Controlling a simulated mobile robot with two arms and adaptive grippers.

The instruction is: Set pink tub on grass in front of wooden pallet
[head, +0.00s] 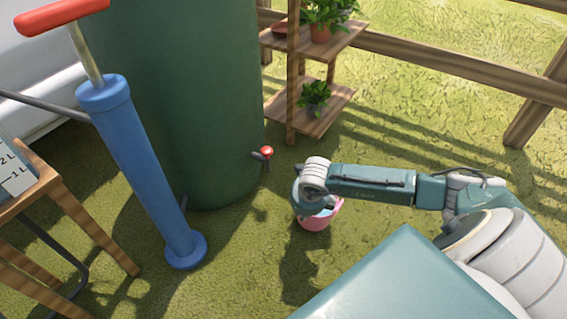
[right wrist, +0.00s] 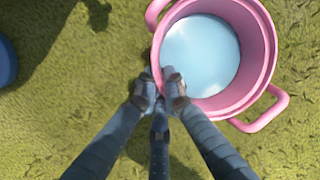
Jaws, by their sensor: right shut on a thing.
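The pink tub (head: 316,221) is over the grass beside the green barrel, partly hidden behind my right gripper (head: 303,208) in the head view. In the right wrist view the tub (right wrist: 267,60) is seen from above, with two side handles and a pale blue inside. My right gripper (right wrist: 162,90) is shut on the tub's near rim, with one finger on each side of the wall. I cannot tell whether the tub touches the ground. No wooden pallet is recognisable in either view. My left gripper is not in view.
The green barrel (head: 195,110) with a red-handled tap (head: 266,152) stands left of the tub. A blue pump (head: 150,170) stands further left. A wooden plant shelf (head: 312,108) is behind. A wooden fence (head: 440,65) runs along the back. Open grass (head: 400,140) lies right of the shelf.

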